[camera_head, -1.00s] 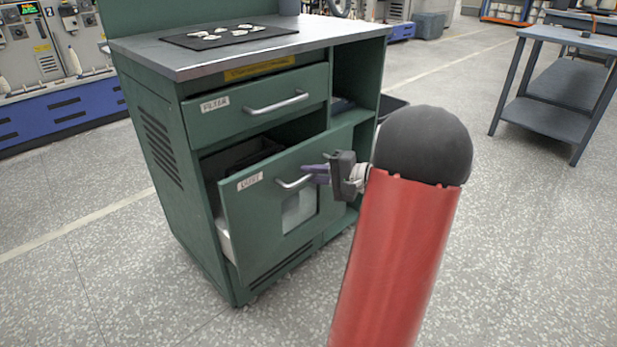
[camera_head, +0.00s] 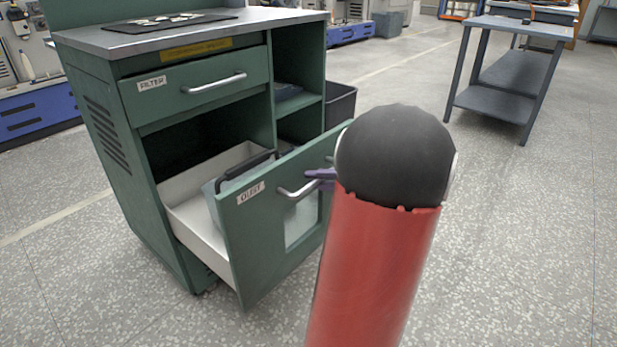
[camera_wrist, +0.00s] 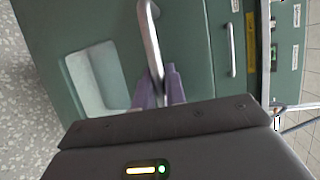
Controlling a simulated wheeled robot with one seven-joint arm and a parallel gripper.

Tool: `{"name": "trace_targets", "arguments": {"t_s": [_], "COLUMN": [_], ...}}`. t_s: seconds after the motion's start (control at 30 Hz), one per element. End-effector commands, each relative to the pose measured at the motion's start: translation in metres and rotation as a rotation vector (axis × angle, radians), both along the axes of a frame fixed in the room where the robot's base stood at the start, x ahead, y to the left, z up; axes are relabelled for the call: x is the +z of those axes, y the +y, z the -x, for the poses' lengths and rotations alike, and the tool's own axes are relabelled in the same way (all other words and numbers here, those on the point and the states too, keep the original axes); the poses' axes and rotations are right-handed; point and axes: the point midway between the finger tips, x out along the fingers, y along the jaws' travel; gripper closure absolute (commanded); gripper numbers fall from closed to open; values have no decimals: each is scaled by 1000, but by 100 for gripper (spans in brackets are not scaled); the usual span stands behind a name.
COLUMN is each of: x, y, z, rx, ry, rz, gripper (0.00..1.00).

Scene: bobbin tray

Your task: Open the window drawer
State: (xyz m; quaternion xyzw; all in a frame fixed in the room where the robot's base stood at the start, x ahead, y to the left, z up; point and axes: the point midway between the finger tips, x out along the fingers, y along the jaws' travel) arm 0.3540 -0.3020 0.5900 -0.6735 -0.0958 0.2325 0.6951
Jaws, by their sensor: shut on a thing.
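The window drawer (camera_head: 262,238) is the lower green drawer of the cabinet, labelled "DUST", with a pale window (camera_head: 302,219) in its front. It stands well out of the cabinet, showing white inner walls and a grey bin with a dark handle (camera_head: 245,166) inside. Its metal bar handle (camera_head: 297,190) is on the front. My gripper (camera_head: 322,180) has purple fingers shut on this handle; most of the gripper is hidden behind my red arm. In the wrist view the purple fingers (camera_wrist: 159,88) close around the bar handle (camera_wrist: 151,40), with the window (camera_wrist: 97,78) beside them.
The upper drawer (camera_head: 200,87), labelled "FILTER", is shut. A dark mat (camera_head: 168,21) with small pale parts lies on the cabinet top. A dark bin (camera_head: 340,103) stands right of the cabinet, and a grey table (camera_head: 513,70) further right. The floor in front is clear.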

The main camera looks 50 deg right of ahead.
Motion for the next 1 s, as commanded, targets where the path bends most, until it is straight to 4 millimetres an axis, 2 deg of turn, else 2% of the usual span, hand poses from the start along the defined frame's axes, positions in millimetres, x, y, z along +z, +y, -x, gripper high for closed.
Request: {"name": "trace_targets", "arguments": {"t_s": [0.47,0.5,0.63,1.0], "x": [-1,-1,0,2], "y": [0,0,0,-4], "z": [5,5,4,10], "rx": [1,1,1,-2], "ry": [1,1,1,0], "rz": [-1,-1,-1,0], "gripper": [100,82,66,66]}}
